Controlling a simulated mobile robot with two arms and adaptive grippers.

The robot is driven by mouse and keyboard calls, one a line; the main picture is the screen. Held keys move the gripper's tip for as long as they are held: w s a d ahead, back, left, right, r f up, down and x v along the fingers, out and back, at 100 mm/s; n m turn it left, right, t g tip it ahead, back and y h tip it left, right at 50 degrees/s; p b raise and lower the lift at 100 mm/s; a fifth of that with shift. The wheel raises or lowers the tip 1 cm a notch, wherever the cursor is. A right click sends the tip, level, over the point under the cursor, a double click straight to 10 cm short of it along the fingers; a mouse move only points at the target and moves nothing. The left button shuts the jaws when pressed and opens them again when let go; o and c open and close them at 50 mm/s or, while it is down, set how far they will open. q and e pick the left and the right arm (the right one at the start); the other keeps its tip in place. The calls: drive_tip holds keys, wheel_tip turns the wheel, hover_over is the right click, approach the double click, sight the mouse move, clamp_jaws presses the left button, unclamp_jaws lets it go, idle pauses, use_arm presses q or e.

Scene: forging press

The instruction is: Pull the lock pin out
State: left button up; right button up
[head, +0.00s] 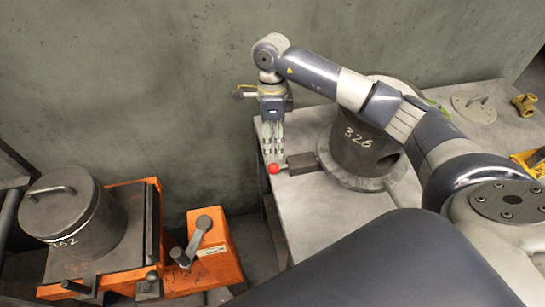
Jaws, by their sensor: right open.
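The lock pin's likely handle is a red ball knob (273,168) at the left end of a dark bar (300,163), which joins the flanged base of the grey cylinder marked 326 (361,150). The cylinder stands on the grey table, partly hidden behind my right arm. My right gripper (273,157) points down just above the red knob, at the table's left edge. Its fingers are open, and I cannot tell whether they touch the knob. My left gripper is out of view.
An orange machine (215,252) with a lever stands at the lower left, carrying a lidded dark pot marked 162 (70,215). A wall stands close behind.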

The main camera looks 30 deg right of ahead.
sight(273, 164)
drive_tip(key=f, duration=0.1)
drive_tip(key=s+f+p, duration=0.1)
drive_tip(key=f, duration=0.2)
drive_tip(key=shift+s+a+f, duration=0.25)
drive_tip(key=shift+a+f, duration=0.1)
wheel_tip(273, 164, down, 2)
drive_tip(key=shift+f+p, duration=0.15)
drive_tip(key=shift+p, duration=0.35)
drive_tip(key=shift+f, duration=0.4)
drive_tip(key=shift+s+a, duration=0.1)
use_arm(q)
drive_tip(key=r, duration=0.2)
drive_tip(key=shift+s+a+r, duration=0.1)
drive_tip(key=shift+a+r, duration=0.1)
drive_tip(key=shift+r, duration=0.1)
use_arm(e)
drive_tip(key=shift+f, duration=0.1)
drive_tip(key=c, duration=0.9)
clamp_jaws()
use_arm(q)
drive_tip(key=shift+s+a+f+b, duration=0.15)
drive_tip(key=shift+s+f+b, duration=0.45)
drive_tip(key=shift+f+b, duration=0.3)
use_arm(e)
drive_tip(key=a, duration=0.1)
drive_tip(key=w+a, duration=0.1)
drive_tip(key=a, duration=0.1)
drive_tip(key=shift+a, duration=0.1)
